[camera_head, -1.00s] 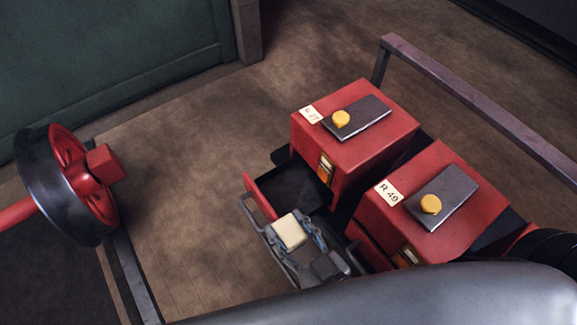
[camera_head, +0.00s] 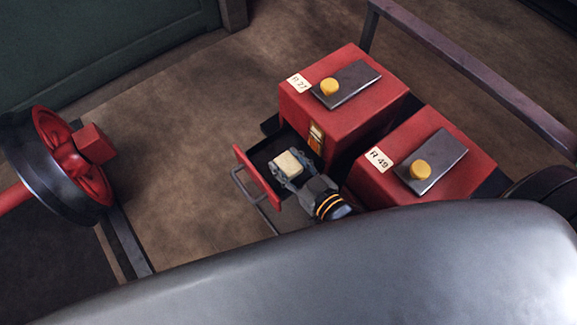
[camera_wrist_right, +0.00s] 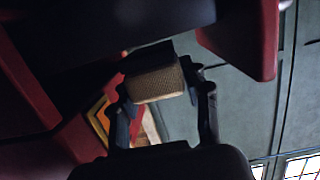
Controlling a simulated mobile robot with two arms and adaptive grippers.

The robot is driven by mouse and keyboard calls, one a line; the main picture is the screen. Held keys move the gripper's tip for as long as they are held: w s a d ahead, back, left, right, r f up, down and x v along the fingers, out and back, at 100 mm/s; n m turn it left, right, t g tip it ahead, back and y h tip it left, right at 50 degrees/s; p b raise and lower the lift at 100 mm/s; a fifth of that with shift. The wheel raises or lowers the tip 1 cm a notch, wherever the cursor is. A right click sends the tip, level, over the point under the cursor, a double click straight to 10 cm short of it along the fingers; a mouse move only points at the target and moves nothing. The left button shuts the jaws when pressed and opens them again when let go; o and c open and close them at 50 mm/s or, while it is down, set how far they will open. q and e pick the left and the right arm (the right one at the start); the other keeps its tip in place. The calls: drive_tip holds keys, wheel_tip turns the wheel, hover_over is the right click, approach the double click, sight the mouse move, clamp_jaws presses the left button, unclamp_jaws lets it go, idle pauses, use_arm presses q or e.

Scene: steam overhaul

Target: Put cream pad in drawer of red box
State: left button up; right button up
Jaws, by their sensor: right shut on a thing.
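The cream pad (camera_head: 289,162) is a small pale block held between the fingers of my right gripper (camera_head: 290,176). The gripper is shut on it, over the open drawer (camera_head: 240,160) of the red box labelled R 27 (camera_head: 345,95). In the right wrist view the pad (camera_wrist_right: 155,84) sits between the two fingertips, with red walls around it. I cannot tell whether the pad touches the drawer floor. The drawer's dark inside shows around the pad, and its red front with a metal handle stands out to the left. My left gripper is not in view.
A second red box, labelled R 49 (camera_head: 420,155), stands close to the right. Both boxes have a grey lid plate with a yellow knob. A metal rail (camera_head: 470,75) runs behind them. A red and black wheel (camera_head: 62,160) is at the left. Floor between is clear.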

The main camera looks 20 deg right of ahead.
sight(289, 168)
drive_tip(key=f, duration=0.1)
drive_tip(key=w+f, duration=0.1)
drive_tip(key=f, duration=0.1)
drive_tip(key=shift+d+f+b, duration=0.15)
drive_tip(key=shift+d+b, duration=0.05)
drive_tip(key=shift+b, duration=0.1)
drive_tip(key=shift+f, duration=0.35)
